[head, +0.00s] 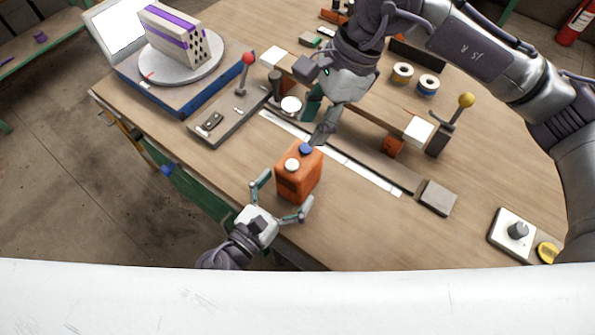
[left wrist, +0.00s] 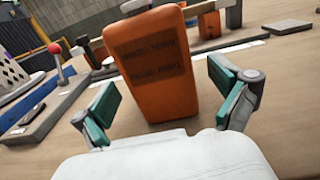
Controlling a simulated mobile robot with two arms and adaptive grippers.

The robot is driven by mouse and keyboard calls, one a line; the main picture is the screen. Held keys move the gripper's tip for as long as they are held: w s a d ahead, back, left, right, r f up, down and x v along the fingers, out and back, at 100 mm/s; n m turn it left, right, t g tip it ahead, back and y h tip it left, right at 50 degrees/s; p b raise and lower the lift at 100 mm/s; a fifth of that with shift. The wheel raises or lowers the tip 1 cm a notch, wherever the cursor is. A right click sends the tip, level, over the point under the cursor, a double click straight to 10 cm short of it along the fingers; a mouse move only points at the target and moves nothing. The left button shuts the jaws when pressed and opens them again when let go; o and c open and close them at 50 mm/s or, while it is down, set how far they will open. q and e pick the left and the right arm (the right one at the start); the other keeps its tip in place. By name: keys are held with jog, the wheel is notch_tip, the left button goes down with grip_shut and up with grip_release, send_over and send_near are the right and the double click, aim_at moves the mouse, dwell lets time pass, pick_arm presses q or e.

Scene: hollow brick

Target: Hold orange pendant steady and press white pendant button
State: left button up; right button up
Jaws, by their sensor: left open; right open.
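The orange pendant (head: 299,181) stands upright near the table's front edge, with a white button (head: 291,165) and a blue button (head: 306,149) on top. In the left wrist view its orange face (left wrist: 151,70) with dark lettering stands straight ahead. My left gripper (head: 281,198) is open, its fingers on either side of the pendant's near end; in the left wrist view gaps show between the green pads (left wrist: 165,105) and the pendant. My right gripper (head: 315,125) is open, above and behind the pendant, one fingertip close to the blue button; contact cannot be told.
Behind the pendant lie a long rail with a white strip (head: 345,163) and a grey block (head: 438,198). A red-knobbed lever (head: 247,60), a yellow-knobbed lever (head: 465,101), tape rolls (head: 402,73) and a turntable with a hollow brick (head: 178,37) stand around. Bare tabletop lies right of the pendant.

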aim_at(299, 173)
pick_arm(q)
jog(key=shift+x, duration=2.15)
jog(key=c, duration=1.5)
pick_arm(e)
jog(key=shift+c, duration=0.4)
grip_shut()
pick_arm(q)
jog(key=shift+c, duration=0.2)
